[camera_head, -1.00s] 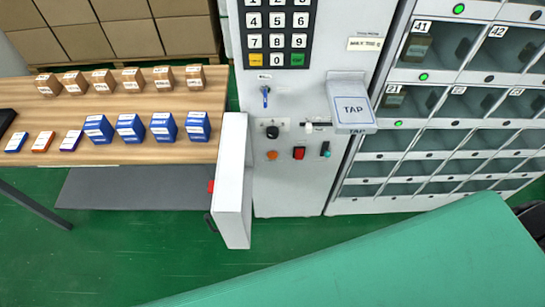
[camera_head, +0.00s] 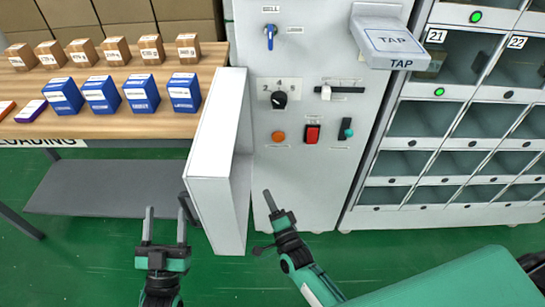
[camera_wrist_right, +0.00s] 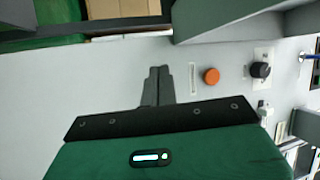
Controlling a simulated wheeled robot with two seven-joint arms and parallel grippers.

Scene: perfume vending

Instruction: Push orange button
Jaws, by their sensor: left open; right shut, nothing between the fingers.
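The orange button (camera_head: 278,136) is a small round knob low on the white machine's front panel, left of a red rocker switch. It also shows in the right wrist view (camera_wrist_right: 211,76), to the right of my fingertips and apart from them. My right gripper (camera_head: 268,194) is shut and empty, below the button in the head view, with its fingers pointing up toward the panel. In the right wrist view its closed fingers (camera_wrist_right: 159,70) lie against the white panel background; I cannot tell whether they touch it. My left gripper (camera_head: 166,212) is open and empty, left of the white open door.
The white door (camera_head: 216,170) juts out between my two grippers. Near the button are the red switch (camera_head: 312,134), a black dial (camera_head: 280,100), a teal lever (camera_head: 346,129) and the TAP box (camera_head: 388,45). Lockers stand right; a table (camera_head: 100,128) with boxes stands left.

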